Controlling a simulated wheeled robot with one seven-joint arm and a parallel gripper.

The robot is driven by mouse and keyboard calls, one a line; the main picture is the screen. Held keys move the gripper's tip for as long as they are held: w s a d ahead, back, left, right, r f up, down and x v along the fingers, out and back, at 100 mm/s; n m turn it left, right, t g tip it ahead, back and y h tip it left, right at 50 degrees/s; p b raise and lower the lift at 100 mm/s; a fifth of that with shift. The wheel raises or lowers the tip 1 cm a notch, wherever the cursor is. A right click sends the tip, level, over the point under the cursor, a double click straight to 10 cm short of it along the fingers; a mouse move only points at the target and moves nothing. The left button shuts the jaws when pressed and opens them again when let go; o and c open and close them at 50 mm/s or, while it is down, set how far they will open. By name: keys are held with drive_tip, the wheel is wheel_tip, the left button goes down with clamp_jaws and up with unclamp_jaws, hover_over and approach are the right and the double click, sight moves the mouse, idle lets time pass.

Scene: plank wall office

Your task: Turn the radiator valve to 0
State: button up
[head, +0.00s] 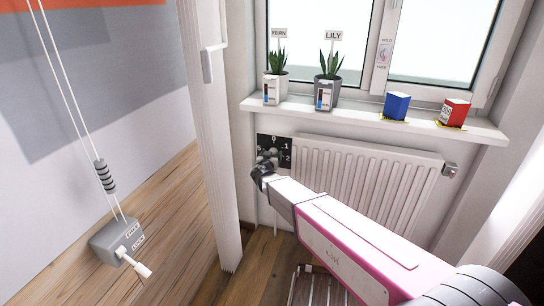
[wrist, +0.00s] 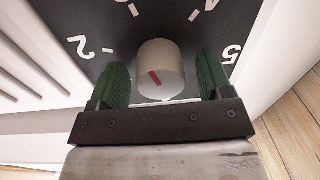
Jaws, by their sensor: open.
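The radiator valve is a pale round knob (wrist: 165,55) with a short red mark, on a dark dial plate (head: 262,141) left of the radiator. The plate also shows in the wrist view (wrist: 108,28), turned around, with 2 at left and 4 and 5 at right. In the head view 0 is at the plate's top. The red mark slants from upper left to lower right in the wrist view; its numeral cannot be told. My gripper (wrist: 163,75) is open, with green fingers either side of the knob and small gaps showing. My gripper covers the plate's lower part in the head view.
The white radiator (head: 365,180) is right of the dial, under a sill (head: 350,112) with two potted plants, a blue box (head: 396,106) and a red box (head: 453,112). A white post (head: 212,130) stands close on the left. A lever box (head: 113,240) hangs further left.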

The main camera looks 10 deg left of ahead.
drive_tip(key=c, duration=0.9)
